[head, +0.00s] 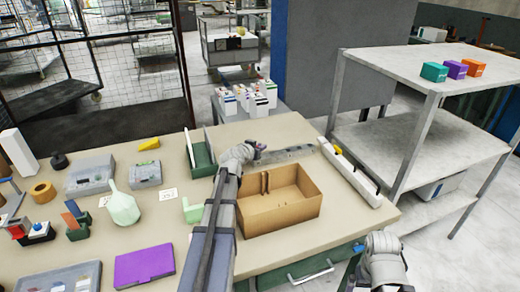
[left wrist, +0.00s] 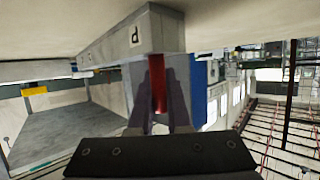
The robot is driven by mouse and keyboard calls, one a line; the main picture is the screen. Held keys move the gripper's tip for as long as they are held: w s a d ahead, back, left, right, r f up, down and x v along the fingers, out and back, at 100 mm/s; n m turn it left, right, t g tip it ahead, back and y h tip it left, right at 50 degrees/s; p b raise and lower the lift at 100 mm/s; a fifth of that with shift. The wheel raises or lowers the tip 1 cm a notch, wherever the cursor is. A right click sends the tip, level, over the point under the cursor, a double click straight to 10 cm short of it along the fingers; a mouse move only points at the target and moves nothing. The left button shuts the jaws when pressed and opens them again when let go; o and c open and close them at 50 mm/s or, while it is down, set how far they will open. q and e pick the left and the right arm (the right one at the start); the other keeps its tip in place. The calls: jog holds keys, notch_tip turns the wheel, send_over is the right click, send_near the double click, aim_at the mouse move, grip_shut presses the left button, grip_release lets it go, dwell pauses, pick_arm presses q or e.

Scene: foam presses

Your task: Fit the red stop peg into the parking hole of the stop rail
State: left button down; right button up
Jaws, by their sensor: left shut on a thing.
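My left gripper (head: 259,150) is behind the cardboard box, at the left end of the grey stop rail (head: 292,153). In the left wrist view the gripper (left wrist: 160,98) is shut on the red stop peg (left wrist: 158,85), which stands between its two fingers. The far end of the peg meets the end of the stop rail (left wrist: 110,43), close to the letter P on its side. The parking hole is hidden, so I cannot tell whether the peg tip is in it. My right arm shows at the bottom right, but its gripper does not.
The open cardboard box (head: 280,223) stands just in front of the rail. A green holder (head: 202,158) is left of the gripper. A long white bar (head: 350,175) lies to the right. A shelf rack (head: 420,125) stands beyond the table's right edge.

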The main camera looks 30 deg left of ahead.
pick_arm(q)
jog(key=shift+f, duration=0.2)
jog(key=c, duration=0.9)
grip_release()
jog(key=shift+r, duration=0.1)
jog(key=shift+r, duration=0.2)
jog(key=p+v, duration=0.3)
jog(key=v, duration=0.4)
jog(key=shift+s, duration=0.25)
